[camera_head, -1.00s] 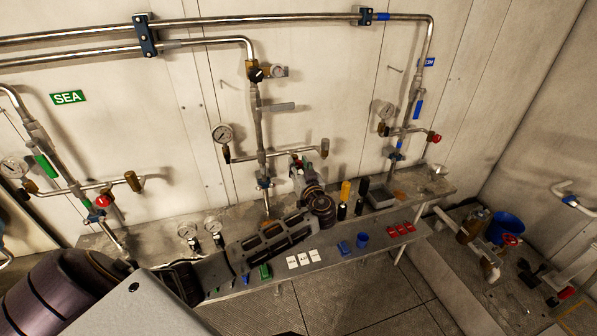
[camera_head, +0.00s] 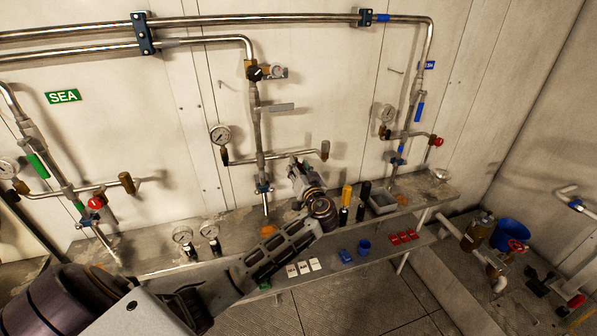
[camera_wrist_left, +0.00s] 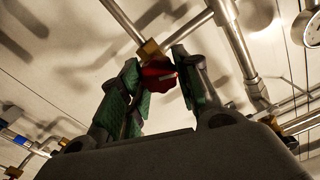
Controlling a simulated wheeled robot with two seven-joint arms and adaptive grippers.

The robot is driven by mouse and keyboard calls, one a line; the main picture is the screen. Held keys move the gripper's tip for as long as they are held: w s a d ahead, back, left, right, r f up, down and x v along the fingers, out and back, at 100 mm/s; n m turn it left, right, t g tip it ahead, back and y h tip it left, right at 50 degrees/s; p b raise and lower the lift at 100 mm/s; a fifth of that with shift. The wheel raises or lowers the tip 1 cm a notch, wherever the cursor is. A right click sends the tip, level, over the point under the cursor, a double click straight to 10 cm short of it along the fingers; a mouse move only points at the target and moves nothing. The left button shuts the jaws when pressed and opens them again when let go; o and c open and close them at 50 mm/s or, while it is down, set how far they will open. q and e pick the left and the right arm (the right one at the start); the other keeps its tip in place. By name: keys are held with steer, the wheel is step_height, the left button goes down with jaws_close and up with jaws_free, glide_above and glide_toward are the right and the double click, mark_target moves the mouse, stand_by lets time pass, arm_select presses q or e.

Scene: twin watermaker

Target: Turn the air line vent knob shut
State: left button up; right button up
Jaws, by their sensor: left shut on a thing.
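A red vent knob (camera_wrist_left: 160,75) with a brass fitting behind it sits between the two green-padded fingers of my left gripper (camera_wrist_left: 158,82) in the left wrist view. The gripper is shut on it. In the head view my left gripper (camera_head: 297,164) reaches up to the side branch of the middle pipe (camera_head: 262,157), and the knob is hidden behind the fingers. My right gripper is not in view.
Gauges (camera_head: 219,137) hang on the pipes. Other red knobs show on the sea line (camera_head: 97,203) and the right line (camera_head: 437,142).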

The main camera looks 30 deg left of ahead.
arm_select(q)
steer(key=m+p, duration=0.1)
steer(key=m, duration=0.5)
steer(key=shift+p, duration=0.3)
steer(key=m+p, duration=0.2)
steer(key=m, duration=0.3)
steer(key=shift+d+p, duration=0.1)
steer(key=shift+p, duration=0.3)
steer(key=shift+w+f+m+p, duration=0.1)
steer(key=shift+m+p, duration=0.65)
steer(key=shift+m, duration=0.55)
steer(key=o, duration=1)
